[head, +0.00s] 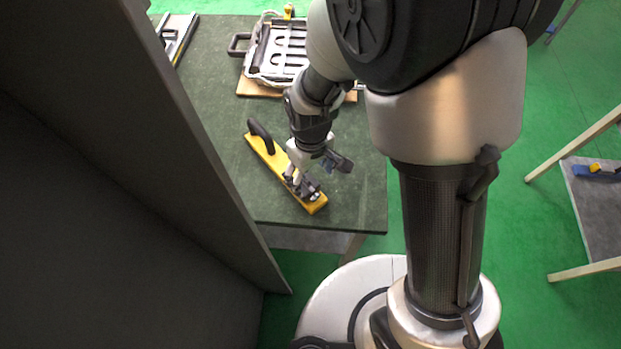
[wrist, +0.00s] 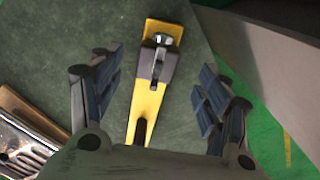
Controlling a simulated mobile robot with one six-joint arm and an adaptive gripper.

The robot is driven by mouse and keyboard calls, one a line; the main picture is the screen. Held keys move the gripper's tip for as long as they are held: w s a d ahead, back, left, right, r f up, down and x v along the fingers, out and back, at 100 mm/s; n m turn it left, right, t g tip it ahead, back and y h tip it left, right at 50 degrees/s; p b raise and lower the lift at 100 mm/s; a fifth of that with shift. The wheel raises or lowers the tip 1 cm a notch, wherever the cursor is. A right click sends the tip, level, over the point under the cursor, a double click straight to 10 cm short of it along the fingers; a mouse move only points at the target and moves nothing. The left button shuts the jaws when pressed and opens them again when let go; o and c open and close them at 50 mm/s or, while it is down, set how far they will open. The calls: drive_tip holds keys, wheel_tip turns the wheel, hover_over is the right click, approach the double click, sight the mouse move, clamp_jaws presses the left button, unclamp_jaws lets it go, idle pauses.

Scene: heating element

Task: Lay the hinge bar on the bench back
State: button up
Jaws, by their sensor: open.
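The hinge bar (head: 262,148) is a long yellow bar with a black handle at its far end and a dark metal fitting near its near end. It lies flat and slantwise on the dark green bench (head: 352,205). In the wrist view the hinge bar (wrist: 147,102) runs up the middle of the picture, with its grey and black fitting in the upper part. My gripper (wrist: 157,90) is open, with one finger on each side of the bar and clear gaps to it. In the head view my gripper (head: 318,172) is over the bar's near half and partly hides it.
A metal frame (head: 280,48) on a wooden board lies at the back of the bench. Another metal part (head: 178,36) lies at the back left. A tall dark panel (head: 130,180) rises on the left. A small table (head: 600,210) stands to the right.

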drive_tip(key=shift+r, duration=0.8)
drive_tip(key=shift+d+r, duration=0.15)
drive_tip(key=shift+r, duration=0.15)
drive_tip(key=d+r+m+t, duration=0.25)
drive_tip(key=d+r, duration=0.45)
drive_tip(key=r, duration=0.5)
drive_tip(key=s+d+r+m+t, duration=0.2)
drive_tip(key=s+d+r+m, duration=0.4)
drive_tip(key=s+d+r, duration=0.3)
drive_tip(key=shift+s+r, duration=1.25)
drive_tip(key=shift+s, duration=0.35)
